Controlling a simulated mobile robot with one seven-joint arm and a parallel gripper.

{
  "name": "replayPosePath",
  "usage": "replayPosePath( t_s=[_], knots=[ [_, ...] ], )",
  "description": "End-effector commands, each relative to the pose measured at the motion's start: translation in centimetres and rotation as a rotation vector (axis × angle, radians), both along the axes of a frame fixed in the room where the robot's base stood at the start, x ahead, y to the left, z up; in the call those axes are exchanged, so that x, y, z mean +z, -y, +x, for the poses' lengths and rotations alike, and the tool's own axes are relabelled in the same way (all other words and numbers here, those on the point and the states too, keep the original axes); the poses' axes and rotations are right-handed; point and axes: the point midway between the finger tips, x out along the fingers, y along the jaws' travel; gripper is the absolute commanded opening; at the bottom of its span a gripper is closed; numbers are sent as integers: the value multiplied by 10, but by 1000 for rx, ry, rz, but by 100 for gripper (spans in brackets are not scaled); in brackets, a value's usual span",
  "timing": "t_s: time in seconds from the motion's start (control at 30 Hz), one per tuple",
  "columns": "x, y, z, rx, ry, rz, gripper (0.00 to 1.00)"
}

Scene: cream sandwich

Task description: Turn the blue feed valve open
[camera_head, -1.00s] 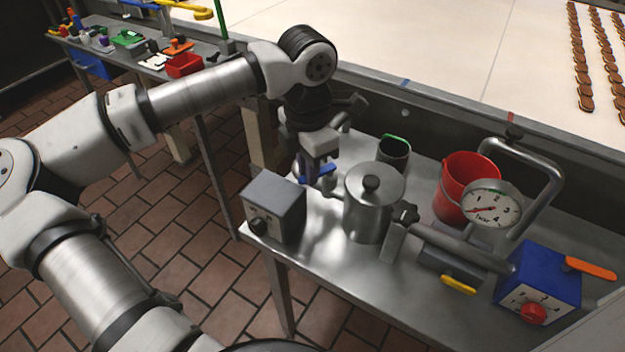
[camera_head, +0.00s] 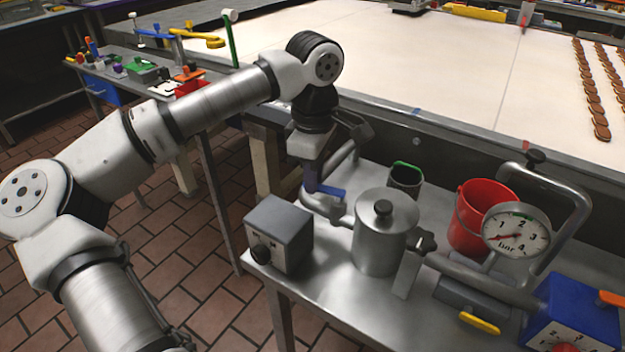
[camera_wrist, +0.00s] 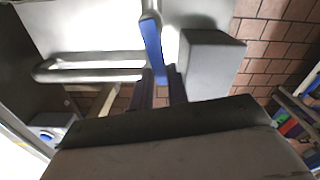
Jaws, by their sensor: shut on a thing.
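The blue feed valve handle (camera_head: 330,192) sits on the metal pipe at the back left of the steel table, behind the grey box. In the wrist view the blue handle (camera_wrist: 151,40) runs upward from between the fingers. My gripper (camera_head: 312,186) reaches down over it, and in the wrist view my gripper (camera_wrist: 160,85) is shut on the handle's near end. The arm hides part of the valve in the head view, so its exact angle is hard to tell.
A grey box with a black knob (camera_head: 279,235), a lidded steel pot (camera_head: 384,240), a dark cup (camera_head: 404,180), a red bucket (camera_head: 470,225), a round gauge (camera_head: 516,230) and a blue box (camera_head: 585,310) crowd the table (camera_head: 335,285). A conveyor carries brown biscuits (camera_head: 592,90).

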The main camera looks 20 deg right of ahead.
Motion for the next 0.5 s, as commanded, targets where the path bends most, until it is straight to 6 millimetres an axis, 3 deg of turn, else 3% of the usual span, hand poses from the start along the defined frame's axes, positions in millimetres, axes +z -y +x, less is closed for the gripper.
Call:
replayPosePath(
  t_s=[0.5],
  knots=[
    [1, 5, 6, -147, 2, -2, 0]
  ],
)
